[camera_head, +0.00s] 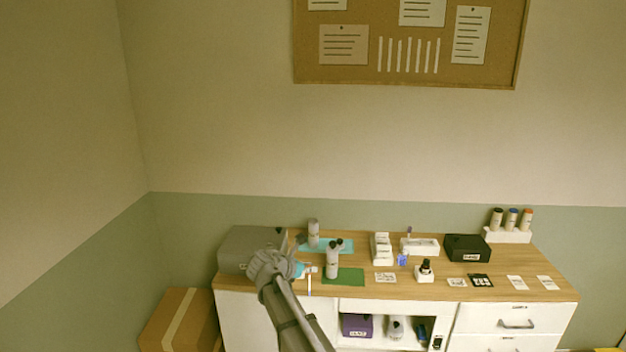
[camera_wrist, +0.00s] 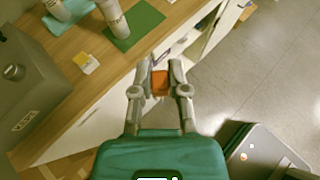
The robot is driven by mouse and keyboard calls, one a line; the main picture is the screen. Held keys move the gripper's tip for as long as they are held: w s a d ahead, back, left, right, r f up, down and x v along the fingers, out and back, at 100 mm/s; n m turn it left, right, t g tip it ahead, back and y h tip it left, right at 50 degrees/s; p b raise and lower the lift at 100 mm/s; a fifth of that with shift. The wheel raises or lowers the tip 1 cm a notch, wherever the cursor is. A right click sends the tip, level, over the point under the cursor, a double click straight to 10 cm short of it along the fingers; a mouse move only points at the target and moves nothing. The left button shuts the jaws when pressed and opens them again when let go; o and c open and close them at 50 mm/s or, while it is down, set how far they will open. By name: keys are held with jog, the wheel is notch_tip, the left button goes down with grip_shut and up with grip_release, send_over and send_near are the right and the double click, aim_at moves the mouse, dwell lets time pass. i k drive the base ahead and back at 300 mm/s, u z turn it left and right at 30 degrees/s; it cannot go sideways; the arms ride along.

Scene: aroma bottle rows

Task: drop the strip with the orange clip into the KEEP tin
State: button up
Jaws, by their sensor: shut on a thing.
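My gripper (camera_wrist: 160,80) is shut on the orange clip (camera_wrist: 160,82), which shows between its fingertips in the wrist view. In the head view my gripper (camera_head: 308,269) is at the front left edge of the counter. A thin pale strip (camera_head: 309,287) with a bluish lower end hangs below it there, in front of the cabinet face.
A grey box (camera_head: 240,246) stands at the counter's left end. Grey bottles (camera_head: 332,262) stand by a green mat (camera_head: 350,276) and a teal mat (camera_head: 341,246). White holders (camera_head: 381,250), a small dark bottle (camera_head: 426,268) and cards (camera_head: 517,282) lie farther right. A cardboard box (camera_head: 182,318) is at lower left.

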aim_at(314, 245)
jog(key=u, duration=0.05)
jog(key=i, duration=0.95)
jog(key=z, duration=0.05)
